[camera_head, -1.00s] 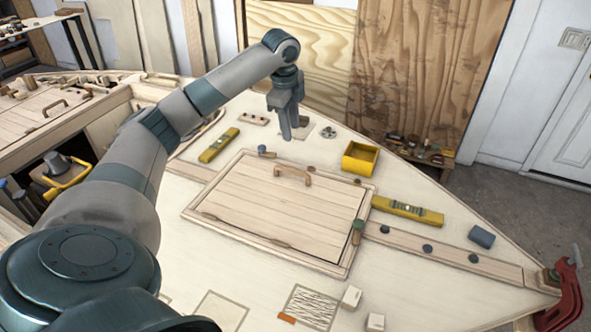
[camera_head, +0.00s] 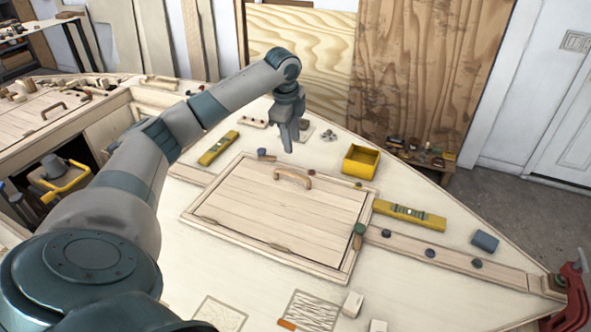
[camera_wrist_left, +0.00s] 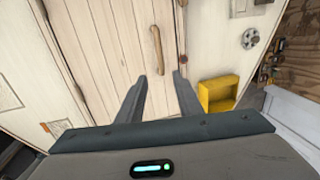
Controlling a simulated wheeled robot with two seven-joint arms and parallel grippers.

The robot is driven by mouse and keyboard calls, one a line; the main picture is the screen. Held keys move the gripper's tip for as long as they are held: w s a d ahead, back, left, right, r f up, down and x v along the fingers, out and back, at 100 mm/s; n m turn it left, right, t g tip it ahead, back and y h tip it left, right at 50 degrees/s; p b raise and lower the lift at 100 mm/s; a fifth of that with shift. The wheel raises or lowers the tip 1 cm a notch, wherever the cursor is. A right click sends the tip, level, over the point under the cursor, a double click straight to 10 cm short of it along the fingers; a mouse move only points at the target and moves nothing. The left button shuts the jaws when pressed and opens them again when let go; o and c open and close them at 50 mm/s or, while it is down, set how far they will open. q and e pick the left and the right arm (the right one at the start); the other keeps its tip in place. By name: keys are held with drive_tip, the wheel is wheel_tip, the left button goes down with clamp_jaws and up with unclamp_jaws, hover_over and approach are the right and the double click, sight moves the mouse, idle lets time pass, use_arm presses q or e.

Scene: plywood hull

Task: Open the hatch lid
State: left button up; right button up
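The hatch lid (camera_head: 270,210) is a pale planked panel lying closed in its wooden frame on the deck. Its curved wooden handle (camera_head: 293,178) stands near the far edge. The lid (camera_wrist_left: 115,45) and handle (camera_wrist_left: 157,48) also show in the left wrist view. My left gripper (camera_head: 288,148) points down just above and beyond the handle, apart from it. In the left wrist view its two fingers (camera_wrist_left: 160,82) are spread with nothing between them, and the handle lies ahead of the gap. My right gripper is not in view.
A yellow open box (camera_head: 361,162) and a yellow level (camera_head: 409,214) lie right of the lid. Another level (camera_head: 218,148) lies to its left. A green-topped peg (camera_head: 358,236) stands at the frame's right edge. White blocks (camera_head: 352,304) sit in front.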

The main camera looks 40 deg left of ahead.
sight(296, 174)
use_arm(q)
drive_tip(key=w+f+p, duration=0.1)
drive_tip(key=f, duration=0.3)
drive_tip(key=f+p, duration=0.1)
drive_tip(key=f, duration=0.4)
drive_tip(key=w+a+f+p, duration=0.1)
drive_tip(key=f, duration=0.4)
drive_tip(key=shift+w+f, duration=0.15)
drive_tip(key=shift+w, duration=0.2)
clamp_jaws()
